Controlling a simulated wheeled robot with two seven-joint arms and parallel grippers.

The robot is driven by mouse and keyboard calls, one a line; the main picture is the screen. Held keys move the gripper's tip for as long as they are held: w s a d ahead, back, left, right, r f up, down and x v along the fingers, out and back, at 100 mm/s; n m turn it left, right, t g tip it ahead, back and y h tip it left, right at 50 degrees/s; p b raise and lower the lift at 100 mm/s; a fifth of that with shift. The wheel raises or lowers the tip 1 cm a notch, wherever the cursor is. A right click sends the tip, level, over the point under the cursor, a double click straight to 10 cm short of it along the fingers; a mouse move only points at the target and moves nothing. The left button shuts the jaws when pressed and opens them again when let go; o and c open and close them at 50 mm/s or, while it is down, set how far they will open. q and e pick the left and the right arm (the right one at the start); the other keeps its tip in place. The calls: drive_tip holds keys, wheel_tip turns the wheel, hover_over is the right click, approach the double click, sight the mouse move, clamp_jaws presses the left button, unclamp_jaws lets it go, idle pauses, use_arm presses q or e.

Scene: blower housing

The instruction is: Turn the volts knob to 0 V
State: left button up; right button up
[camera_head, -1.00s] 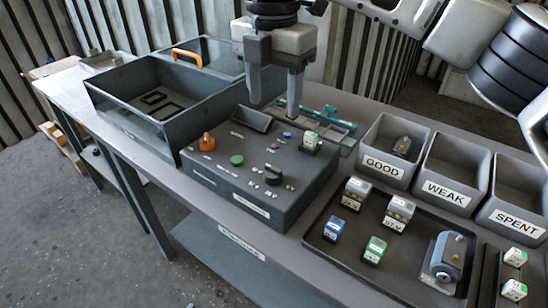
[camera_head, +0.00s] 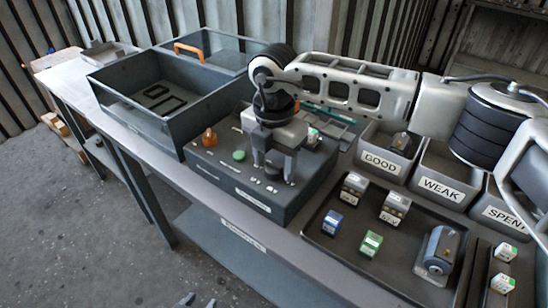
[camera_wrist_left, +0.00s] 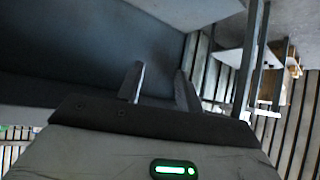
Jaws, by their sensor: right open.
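The dark grey control box (camera_head: 225,178) stands on the bench. A dark round knob (camera_head: 273,162) on its top right part shows partly between the fingers of my right gripper (camera_head: 274,172); its labels and pointer are too small to read. The right gripper points down over the box with its fingers apart, one on each side of the knob; I cannot tell whether they touch it. My left gripper (camera_head: 197,301) barely shows at the bottom edge, away from the box. In the left wrist view its two fingers (camera_wrist_left: 160,85) are apart with nothing between them.
An orange knob (camera_head: 209,138) and a green button (camera_head: 239,155) sit on the box's left side. A grey open bin (camera_head: 150,120) stands to the left. Bins labelled GOOD (camera_head: 382,162), WEAK (camera_head: 441,189) and SPENT (camera_head: 505,217) and a tray (camera_head: 335,249) of parts are on the right.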

drive_tip(key=shift+c, duration=0.3)
drive_tip(key=c, duration=0.9)
